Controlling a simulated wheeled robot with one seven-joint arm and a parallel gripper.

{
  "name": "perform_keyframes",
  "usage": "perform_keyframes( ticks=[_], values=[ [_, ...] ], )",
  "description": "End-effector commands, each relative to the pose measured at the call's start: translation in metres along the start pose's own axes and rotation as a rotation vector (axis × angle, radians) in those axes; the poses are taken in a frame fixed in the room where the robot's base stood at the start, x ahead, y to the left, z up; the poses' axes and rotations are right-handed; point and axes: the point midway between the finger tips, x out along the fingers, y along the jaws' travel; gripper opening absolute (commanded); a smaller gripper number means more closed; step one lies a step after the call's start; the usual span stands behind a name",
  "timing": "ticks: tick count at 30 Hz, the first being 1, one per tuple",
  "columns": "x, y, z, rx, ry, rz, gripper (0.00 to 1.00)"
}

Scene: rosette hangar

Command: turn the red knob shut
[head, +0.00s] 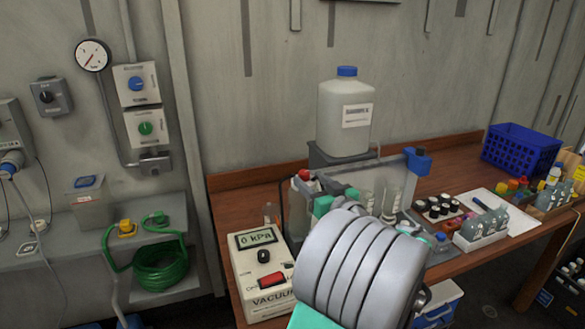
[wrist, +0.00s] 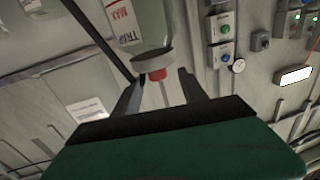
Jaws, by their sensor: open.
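A small red knob (head: 304,174) shows in the head view at the left top of the clear rack on the bench. In the wrist view a red piece (wrist: 156,74) juts from a grey cap on a clear vessel with a red TRAP MAX label; it looks like the same knob, but I cannot be sure. My gripper (wrist: 158,90) is open, its two dark fingers on either side of the red piece. I cannot tell whether they touch it. In the head view my grey wrist hides the fingers and part of the rack.
The vacuum unit (head: 263,275), reading 0 kPa, stands left of my wrist. A large blue-capped jug (head: 345,115) stands behind. Vials (head: 438,208), a bottle rack (head: 480,232) and a blue basket (head: 521,150) fill the bench to the right. A green hose coil (head: 160,267) lies on the left shelf.

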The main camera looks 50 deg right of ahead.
Motion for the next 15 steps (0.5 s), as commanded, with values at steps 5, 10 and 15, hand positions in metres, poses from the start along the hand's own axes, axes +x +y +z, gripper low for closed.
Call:
perform_keyframes(
  ticks=[5, 10, 15],
  values=[
    [0.014, 0.003, -0.003, 0.001, 0.0, 0.004, 0.5],
    [0.048, 0.003, -0.003, 0.002, -0.002, 0.004, 0.5],
    [0.072, 0.003, -0.002, 0.001, -0.002, 0.005, 0.5]
  ],
)
